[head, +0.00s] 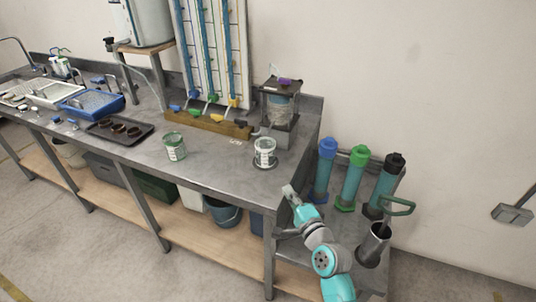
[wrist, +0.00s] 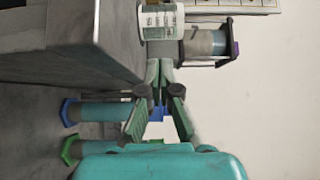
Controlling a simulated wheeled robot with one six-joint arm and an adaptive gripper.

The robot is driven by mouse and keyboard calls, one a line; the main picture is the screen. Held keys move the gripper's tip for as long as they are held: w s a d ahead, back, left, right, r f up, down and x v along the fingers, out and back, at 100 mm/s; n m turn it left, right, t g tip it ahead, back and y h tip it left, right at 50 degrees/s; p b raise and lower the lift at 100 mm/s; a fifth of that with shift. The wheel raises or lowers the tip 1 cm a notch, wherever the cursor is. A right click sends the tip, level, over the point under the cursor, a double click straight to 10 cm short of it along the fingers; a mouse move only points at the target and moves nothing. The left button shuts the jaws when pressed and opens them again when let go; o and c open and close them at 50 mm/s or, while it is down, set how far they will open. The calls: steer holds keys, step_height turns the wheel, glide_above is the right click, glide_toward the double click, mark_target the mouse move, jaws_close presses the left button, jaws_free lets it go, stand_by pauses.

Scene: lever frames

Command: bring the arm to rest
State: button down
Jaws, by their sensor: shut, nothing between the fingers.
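My gripper (head: 289,192) is at the right front corner of the grey bench (head: 215,172), beside its edge and below the labelled jar. In the wrist view my gripper (wrist: 160,72) points toward the bench edge. Its fingers come together at the tips with nothing between them. My teal arm reaches up from the bottom of the head view. Whether the gripper touches the bench edge, I cannot tell.
A labelled jar (head: 265,152) stands near the bench's right edge, with a green-labelled can (head: 174,147) to its left. A blue-capped cylinder (head: 326,172), a green-capped one (head: 353,178) and a black-capped one (head: 384,186) stand right of my gripper.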

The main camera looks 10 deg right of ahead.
steer(key=s+f+n+g+h, duration=0.1)
steer(key=s+f+n, duration=0.35)
steer(key=s, duration=0.75)
steer(key=s+f+n+g+h, duration=0.1)
steer(key=s+f+n+h, duration=0.1)
steer(key=s+f, duration=0.8)
steer(key=s+r+n, duration=0.3)
steer(key=s, duration=0.6)
steer(key=s+r+n, duration=0.3)
steer(key=s+r, duration=0.1)
steer(key=s, duration=0.5)
steer(key=s+r+n+g, duration=0.1)
steer(key=s+r+n, duration=0.2)
steer(key=s, duration=0.7)
steer(key=shift+a+r+n, duration=0.35)
steer(key=shift+a+r, duration=0.05)
steer(key=shift+r, duration=0.15)
